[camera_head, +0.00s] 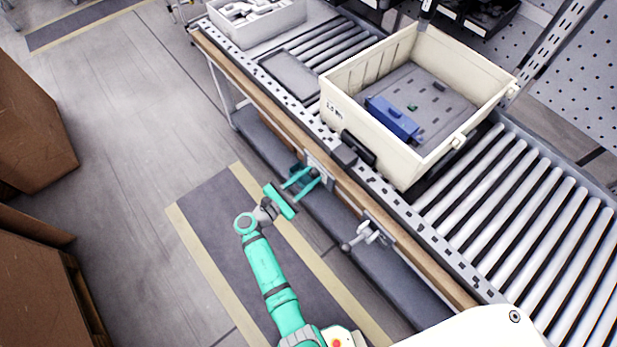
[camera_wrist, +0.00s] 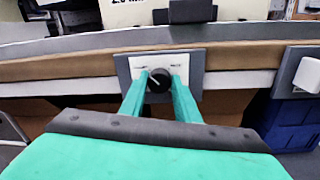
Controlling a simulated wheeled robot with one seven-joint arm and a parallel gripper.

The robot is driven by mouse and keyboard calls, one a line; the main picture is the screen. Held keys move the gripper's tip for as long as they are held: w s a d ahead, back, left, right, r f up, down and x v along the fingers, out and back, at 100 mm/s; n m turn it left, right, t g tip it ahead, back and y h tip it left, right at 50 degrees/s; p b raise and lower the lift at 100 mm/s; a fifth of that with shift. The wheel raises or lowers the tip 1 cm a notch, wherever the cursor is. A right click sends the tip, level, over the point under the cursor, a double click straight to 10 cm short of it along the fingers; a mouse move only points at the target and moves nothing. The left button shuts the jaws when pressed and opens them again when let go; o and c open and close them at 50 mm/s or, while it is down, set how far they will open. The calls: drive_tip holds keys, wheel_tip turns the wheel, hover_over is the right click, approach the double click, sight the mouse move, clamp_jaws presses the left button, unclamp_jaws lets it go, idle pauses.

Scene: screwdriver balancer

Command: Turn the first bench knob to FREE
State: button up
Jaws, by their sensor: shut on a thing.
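The first bench knob (camera_wrist: 158,82) is a small black round knob with a pale pointer line. It sits on a white label plate (camera_wrist: 140,66) within a grey panel on the bench's front edge. The pointer leans to the upper left. The words on the label are too blurred to read. My gripper (camera_wrist: 159,78) has its two teal fingers around the knob, one on each side, shut on it. In the head view my gripper (camera_head: 306,183) reaches the bench front from the left, and its fingers hide most of the knob.
A cream crate (camera_head: 365,150) with a blue block (camera_head: 393,120) stands on the roller conveyor (camera_head: 520,210). A dark shelf (camera_head: 335,215) runs below.

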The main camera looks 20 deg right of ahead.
drive_tip(key=m, duration=0.9)
drive_tip(key=shift+f+m, duration=0.15)
drive_tip(key=shift+m, duration=0.15)
drive_tip(key=m, duration=0.4)
drive_tip(key=shift+m+h, duration=0.3)
drive_tip(key=shift+h, duration=0.1)
drive_tip(key=shift+d+f+m+g, duration=0.1)
drive_tip(key=shift+m+g, duration=0.2)
drive_tip(key=shift+m, duration=1.8)
